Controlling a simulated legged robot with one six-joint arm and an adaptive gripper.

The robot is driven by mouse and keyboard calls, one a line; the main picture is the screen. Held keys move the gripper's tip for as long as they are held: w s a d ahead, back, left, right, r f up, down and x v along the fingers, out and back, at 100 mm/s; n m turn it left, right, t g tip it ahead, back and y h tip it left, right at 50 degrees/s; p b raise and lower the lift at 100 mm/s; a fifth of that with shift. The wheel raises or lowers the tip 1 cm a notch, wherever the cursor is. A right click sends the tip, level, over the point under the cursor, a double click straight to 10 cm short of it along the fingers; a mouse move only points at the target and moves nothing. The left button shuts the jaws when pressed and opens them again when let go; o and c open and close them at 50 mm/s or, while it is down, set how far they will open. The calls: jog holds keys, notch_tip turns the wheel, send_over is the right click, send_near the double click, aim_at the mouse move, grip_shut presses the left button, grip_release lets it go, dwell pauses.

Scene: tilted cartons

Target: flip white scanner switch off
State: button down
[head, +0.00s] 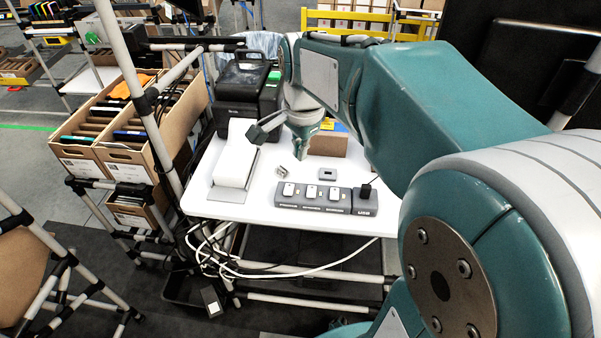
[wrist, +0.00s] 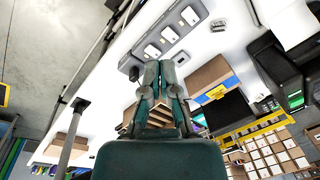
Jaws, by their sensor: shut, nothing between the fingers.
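A grey switch strip (head: 322,206) lies on the white table, with three white switches in a row and a USB block with a black plug at its right end. The switches are the left one (head: 288,189), the middle one (head: 311,191) and the right one (head: 334,193). Their labels are too small to read, so I cannot tell which is the scanner switch or how they are set. My gripper (head: 301,153) is shut and empty, above the table behind the strip. In the wrist view, my gripper (wrist: 159,64) points toward the strip (wrist: 178,26), apart from it as far as I can tell.
A white box-like device (head: 236,160) stands left on the table, with a black printer (head: 247,92) behind it. A small grey item (head: 327,174) and a brown carton (head: 328,145) are behind the strip. Cartons fill the left rack. White cables hang below the table's front edge.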

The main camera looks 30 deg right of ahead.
aim_at(310, 193)
jog(key=w+d+f+m+g, duration=0.2)
jog(key=w+d+f+m, duration=0.3)
jog(key=w+d+m, duration=0.2)
jog(key=m, duration=0.2)
jog(key=shift+w+f+m+g+y, duration=0.25)
jog(key=shift+f+m+g+y, duration=0.05)
jog(key=shift+y, duration=0.1)
jog(key=f, duration=0.4)
jog(key=s+f, duration=0.1)
jog(key=f, duration=0.4)
jog(key=a+f, duration=0.1)
jog(key=f, duration=0.4)
jog(key=shift+s, duration=0.35)
